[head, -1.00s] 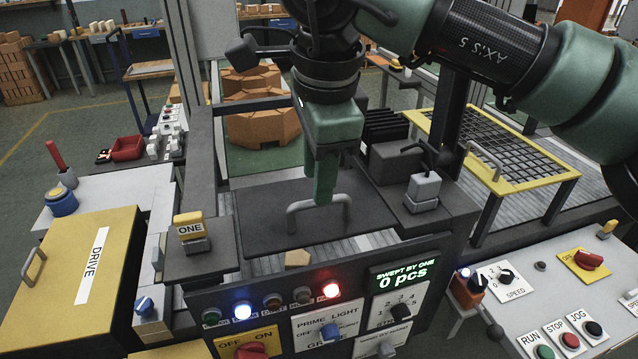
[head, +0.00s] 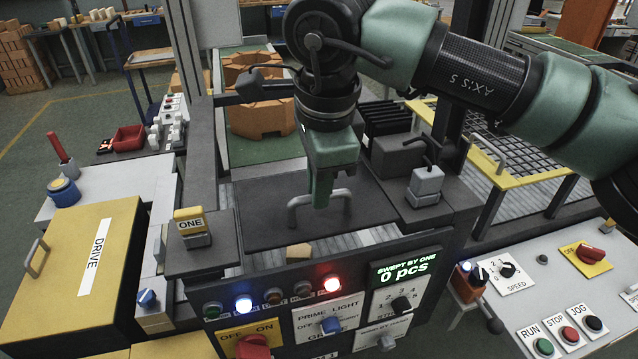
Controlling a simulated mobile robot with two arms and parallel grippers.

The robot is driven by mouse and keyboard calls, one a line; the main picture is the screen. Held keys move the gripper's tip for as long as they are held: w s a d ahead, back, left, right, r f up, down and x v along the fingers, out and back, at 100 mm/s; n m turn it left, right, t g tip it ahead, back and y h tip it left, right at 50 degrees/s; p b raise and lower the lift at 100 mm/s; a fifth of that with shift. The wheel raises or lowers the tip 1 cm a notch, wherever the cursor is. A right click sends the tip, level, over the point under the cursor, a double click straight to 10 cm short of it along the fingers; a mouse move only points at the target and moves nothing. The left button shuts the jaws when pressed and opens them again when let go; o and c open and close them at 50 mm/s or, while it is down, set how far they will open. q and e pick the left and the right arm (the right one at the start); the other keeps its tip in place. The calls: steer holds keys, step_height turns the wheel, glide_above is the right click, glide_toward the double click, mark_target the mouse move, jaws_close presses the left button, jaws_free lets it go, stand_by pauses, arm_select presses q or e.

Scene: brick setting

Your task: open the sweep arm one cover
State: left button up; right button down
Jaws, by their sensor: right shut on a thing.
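The sweep arm one cover (head: 265,205) is a dark grey flat panel in the middle of the machine, behind the yellow block marked ONE (head: 190,223). It lies about flat over the opening. A grey bar handle (head: 295,207) stands on it. My right gripper (head: 322,200) reaches down from above and is shut on this handle; its green fingers hide the handle's middle. My left gripper is not in view.
A small tan brick (head: 299,252) lies just in front of the cover. The control panel with a "0 pcs" display (head: 405,268) stands nearer. A lever post (head: 425,185) is close on the right. Large orange bricks (head: 258,115) stand behind.

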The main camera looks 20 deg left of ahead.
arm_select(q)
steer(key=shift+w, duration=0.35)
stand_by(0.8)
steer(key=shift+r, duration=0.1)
arm_select(e)
steer(key=shift+r, duration=0.2)
